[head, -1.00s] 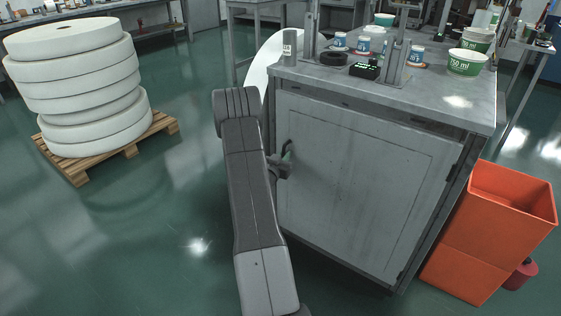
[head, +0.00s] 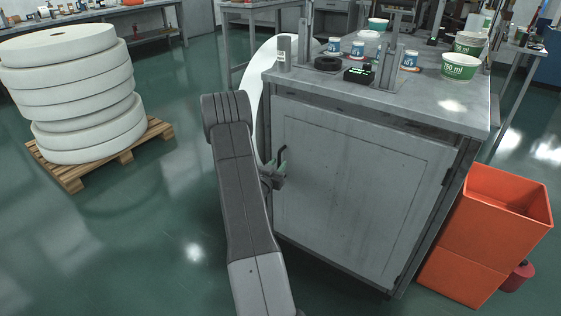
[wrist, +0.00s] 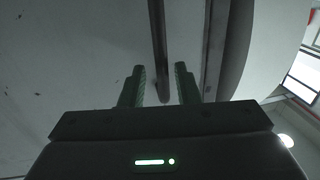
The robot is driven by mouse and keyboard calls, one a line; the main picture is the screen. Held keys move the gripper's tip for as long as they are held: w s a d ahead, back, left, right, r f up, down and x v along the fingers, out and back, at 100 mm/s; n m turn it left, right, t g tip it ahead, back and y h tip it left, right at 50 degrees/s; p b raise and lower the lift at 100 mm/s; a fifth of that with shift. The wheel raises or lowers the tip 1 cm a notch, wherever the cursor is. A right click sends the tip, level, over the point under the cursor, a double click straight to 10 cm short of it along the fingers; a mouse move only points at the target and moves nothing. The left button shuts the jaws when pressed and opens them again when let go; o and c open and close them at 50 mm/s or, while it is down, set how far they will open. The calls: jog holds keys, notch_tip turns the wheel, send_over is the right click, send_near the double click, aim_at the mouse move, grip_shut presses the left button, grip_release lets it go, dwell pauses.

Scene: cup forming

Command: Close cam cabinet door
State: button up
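The grey cam cabinet door (head: 350,185) is on the front of the metal cabinet and looks flush with its frame, though a small gap would be hard to tell. Its hinges are on the right, and its dark bar handle (head: 282,157) is near the left edge. My gripper (head: 274,178) is at the handle, partly hidden by my arm. In the wrist view my gripper (wrist: 161,86) is open, with the handle bar (wrist: 160,50) showing between its two green-padded fingers. Whether the fingers touch the bar cannot be told.
Orange bins (head: 490,235) stand right of the cabinet. A pallet (head: 70,180) with stacked white rolls is at the left. The cabinet top (head: 430,115) holds tubs and small devices. Green floor lies clear between the pallet and my arm.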

aim_at(279, 162)
jog(key=v, duration=1)
jog(key=shift+s+a, duration=0.2)
jog(key=shift+a, duration=0.05)
jog(key=shift+w+r, duration=0.1)
jog(key=shift+w, duration=0.05)
jog(key=x, duration=1.3)
jog(key=shift+w+d, duration=0.25)
jog(key=shift+s+a, duration=0.15)
jog(key=shift+s, duration=0.1)
jog(key=shift+w, duration=0.1)
